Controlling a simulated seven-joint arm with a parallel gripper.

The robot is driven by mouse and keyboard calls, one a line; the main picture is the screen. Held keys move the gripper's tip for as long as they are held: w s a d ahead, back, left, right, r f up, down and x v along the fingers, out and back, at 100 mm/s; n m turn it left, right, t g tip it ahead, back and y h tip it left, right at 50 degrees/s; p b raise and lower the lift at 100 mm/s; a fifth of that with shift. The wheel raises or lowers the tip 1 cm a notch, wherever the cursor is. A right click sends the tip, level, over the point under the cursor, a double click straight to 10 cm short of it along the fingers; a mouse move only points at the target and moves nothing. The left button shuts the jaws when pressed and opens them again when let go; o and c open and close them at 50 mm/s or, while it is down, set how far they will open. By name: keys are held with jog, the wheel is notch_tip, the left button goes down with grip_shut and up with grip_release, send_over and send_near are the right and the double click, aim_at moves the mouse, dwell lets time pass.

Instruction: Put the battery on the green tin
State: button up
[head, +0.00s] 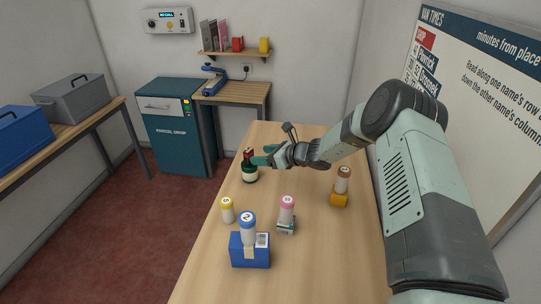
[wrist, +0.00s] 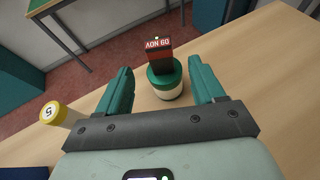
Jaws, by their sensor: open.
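In the head view the battery (head: 248,154) and the tin (head: 250,174) are at the far left of the wooden counter. My gripper (wrist: 161,66) is open, with one teal finger on each side and a visible gap to the battery. In the head view my gripper (head: 262,158) is just right of the battery.
A yellow-topped cylinder (head: 227,210) stands on the counter (head: 320,266) nearer the front.

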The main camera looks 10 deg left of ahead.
jog(key=shift+v, duration=1.5)
jog(key=s+d+r+n+g+h, duration=0.25)
jog(key=s+r+n, duration=0.5)
jog(key=r, duration=0.45)
jog(key=s+d+r+n+g+h, duration=0.1)
jog(key=s+d+r+n+h, duration=0.15)
jog(key=s+r+n, duration=0.65)
jog(key=s+d+r+n+t+h, duration=0.2)
jog(key=s+d+r, duration=0.3)
jog(key=s+d, duration=0.4)
jog(key=s+d+r+n+t+h, duration=0.1)
jog(key=s+d+r+n+h, duration=0.3)
jog(key=s+d, duration=0.5)
jog(key=s+r+h, duration=0.1)
jog(key=s+r, duration=0.1)
jog(key=s, duration=0.5)
jog(key=shift+s+d+t+h, duration=0.15)
jog(key=shift+s+t+h, duration=0.15)
jog(key=shift+s+t, duration=0.1)
jog(key=shift+r+n, duration=0.1)
jog(key=shift+n, duration=0.15)
